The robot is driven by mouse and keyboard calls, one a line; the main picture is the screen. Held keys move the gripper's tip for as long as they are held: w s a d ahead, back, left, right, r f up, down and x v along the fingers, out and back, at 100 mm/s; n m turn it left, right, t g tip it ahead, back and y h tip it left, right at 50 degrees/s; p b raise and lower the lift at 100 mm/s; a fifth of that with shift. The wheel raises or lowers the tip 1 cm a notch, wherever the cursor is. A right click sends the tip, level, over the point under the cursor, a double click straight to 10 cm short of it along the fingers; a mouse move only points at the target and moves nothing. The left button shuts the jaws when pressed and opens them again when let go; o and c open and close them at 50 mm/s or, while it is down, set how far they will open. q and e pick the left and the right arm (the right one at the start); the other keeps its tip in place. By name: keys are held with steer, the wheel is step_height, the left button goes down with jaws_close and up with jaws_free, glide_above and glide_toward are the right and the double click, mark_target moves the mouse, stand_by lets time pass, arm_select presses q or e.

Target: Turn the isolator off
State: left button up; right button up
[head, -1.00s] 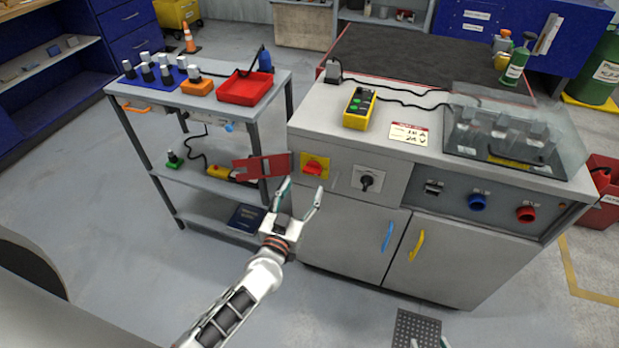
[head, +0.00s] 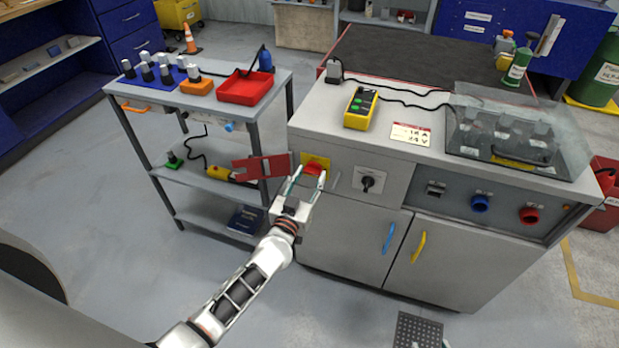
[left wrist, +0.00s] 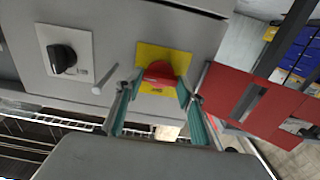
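The isolator is a red rotary knob (head: 314,167) on a yellow plate at the left of the grey cabinet's front. It also shows in the left wrist view as a red knob (left wrist: 160,72), its bar lying roughly level in that picture. My left gripper (head: 306,178) is in front of it, fingers open. In the left wrist view the fingertips (left wrist: 157,88) stand to either side of the knob, with gaps visible; contact cannot be told. Small tips at the bottom edge of the head view may be my right gripper (head: 444,344); its opening is unclear.
A red slotted plate (head: 262,167) sticks out left of the isolator, close to my left fingers. A black rotary switch (head: 368,182) is to the right, with a thin peg (left wrist: 105,77) between. A grey trolley (head: 215,190) stands at left. Blue (head: 388,238) and yellow (head: 417,246) door handles are below.

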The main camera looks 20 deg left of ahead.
arm_select(q)
steer(key=shift+n, duration=0.3)
steer(key=shift+n+p, duration=0.35)
steer(key=shift+n, duration=0.25)
steer(key=shift+r+n, duration=0.1)
steer(key=shift+n, duration=0.6)
steer(key=n+p, duration=0.1)
steer(key=n, duration=0.1)
steer(key=shift+n, duration=0.4)
steer(key=n, duration=0.9)
steer(key=shift+n, duration=1.4)
